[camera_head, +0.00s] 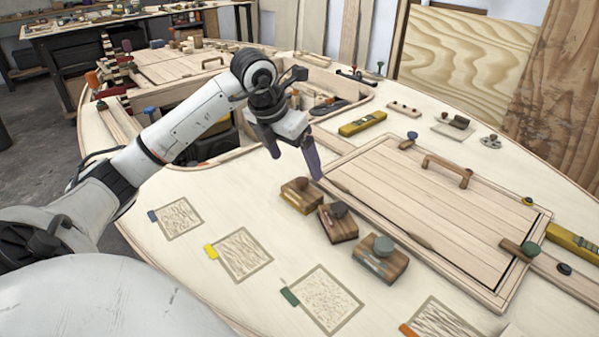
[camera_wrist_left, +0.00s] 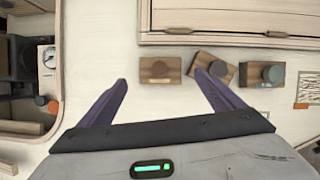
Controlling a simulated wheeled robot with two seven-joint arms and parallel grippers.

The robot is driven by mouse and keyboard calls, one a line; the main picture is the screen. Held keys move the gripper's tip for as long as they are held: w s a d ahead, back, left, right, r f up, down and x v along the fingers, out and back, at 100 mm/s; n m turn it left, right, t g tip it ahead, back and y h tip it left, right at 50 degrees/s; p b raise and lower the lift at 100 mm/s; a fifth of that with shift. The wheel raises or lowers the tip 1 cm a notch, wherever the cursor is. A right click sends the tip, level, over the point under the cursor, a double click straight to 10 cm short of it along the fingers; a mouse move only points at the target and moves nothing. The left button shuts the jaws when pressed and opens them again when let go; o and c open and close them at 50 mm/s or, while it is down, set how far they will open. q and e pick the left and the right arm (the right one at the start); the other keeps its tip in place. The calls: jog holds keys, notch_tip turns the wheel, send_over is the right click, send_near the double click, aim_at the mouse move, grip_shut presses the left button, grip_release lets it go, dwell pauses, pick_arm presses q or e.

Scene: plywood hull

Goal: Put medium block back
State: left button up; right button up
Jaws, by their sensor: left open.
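Three wooden blocks lie in a slanting row on the pale plywood deck in the head view. The nearest to my gripper is a yellowish-brown block (camera_head: 301,196). Next to it is a brown block with a dark knob (camera_head: 339,223), then a brown block with a grey-green knob (camera_head: 381,260). No readable label tells which is the medium one. In the left wrist view the yellowish-brown block (camera_wrist_left: 160,70) shows between the fingertips, beyond them. My left gripper (camera_head: 297,164) is open and empty, above and behind the row. My right gripper is not in view.
Textured squares with blue, yellow (camera_head: 241,254), green (camera_head: 325,299) and orange tabs lie in front of the blocks. A raised planked hatch with a handle (camera_head: 447,170) borders them on the right.

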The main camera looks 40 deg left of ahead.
pick_arm(q)
jog(key=v, duration=0.2)
jog(key=shift+s+r, duration=0.1)
jog(key=shift+r, duration=0.2)
